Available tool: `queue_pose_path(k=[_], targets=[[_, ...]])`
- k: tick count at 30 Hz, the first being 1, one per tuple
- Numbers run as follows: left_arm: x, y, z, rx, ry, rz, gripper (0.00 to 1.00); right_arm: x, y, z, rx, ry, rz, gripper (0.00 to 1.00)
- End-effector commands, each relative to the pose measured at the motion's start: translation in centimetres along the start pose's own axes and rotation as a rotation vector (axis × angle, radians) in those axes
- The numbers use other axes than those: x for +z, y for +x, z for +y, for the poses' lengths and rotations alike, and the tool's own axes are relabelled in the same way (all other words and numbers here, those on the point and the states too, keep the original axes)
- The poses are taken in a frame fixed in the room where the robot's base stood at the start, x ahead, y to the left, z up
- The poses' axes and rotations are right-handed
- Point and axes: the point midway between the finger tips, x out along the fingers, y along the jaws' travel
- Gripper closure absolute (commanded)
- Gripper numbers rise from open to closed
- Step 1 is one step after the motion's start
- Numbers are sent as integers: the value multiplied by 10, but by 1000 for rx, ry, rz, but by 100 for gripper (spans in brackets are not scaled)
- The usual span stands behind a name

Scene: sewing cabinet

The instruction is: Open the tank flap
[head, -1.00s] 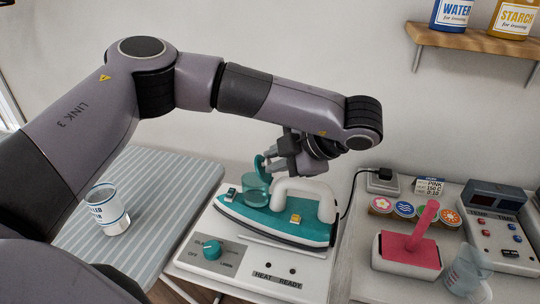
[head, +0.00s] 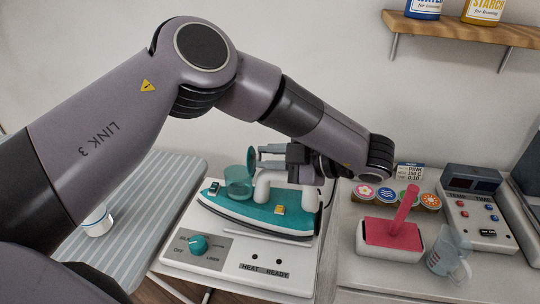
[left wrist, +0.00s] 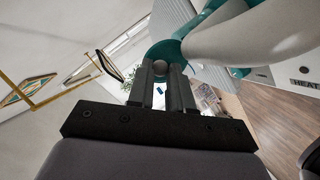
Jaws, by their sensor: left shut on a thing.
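The teal iron (head: 262,211) with a white handle rests on a white base on the counter. Its clear teal water tank (head: 239,187) is at the left end of the handle. The round tank flap (head: 251,159) stands about upright above the tank's rim, and the tank's mouth shows open. My left gripper (head: 262,156) reaches in from the right, level with the flap. In the left wrist view its fingers (left wrist: 161,80) are shut on the flap's small round knob (left wrist: 160,67), with the teal flap (left wrist: 163,50) behind. My right gripper is not in view.
The base has a teal dial (head: 198,243). A striped ironing board (head: 150,190) lies left, with a white cup (head: 97,222) partly behind my arm. Right are a pink-handled press (head: 392,234), round colored lids (head: 387,194), a clear jug (head: 447,255) and a control box (head: 480,215).

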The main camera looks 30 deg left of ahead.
Motion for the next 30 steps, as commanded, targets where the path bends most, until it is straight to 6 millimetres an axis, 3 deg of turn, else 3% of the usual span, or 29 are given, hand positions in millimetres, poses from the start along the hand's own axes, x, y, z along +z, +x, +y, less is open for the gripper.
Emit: queue_pose_path(k=[6, 7, 9, 20, 30], targets=[[0, 0, 1, 1, -1, 0, 100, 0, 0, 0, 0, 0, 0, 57], [0, 0, 0, 1, -1, 0, 74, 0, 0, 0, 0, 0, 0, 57], [0, 0, 0, 0, -1, 0, 54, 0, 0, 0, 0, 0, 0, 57], [0, -3, 0, 0, 0, -1, 54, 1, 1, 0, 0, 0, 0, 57], [1, -46, 0, 4, -3, -2, 54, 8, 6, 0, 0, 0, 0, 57]])
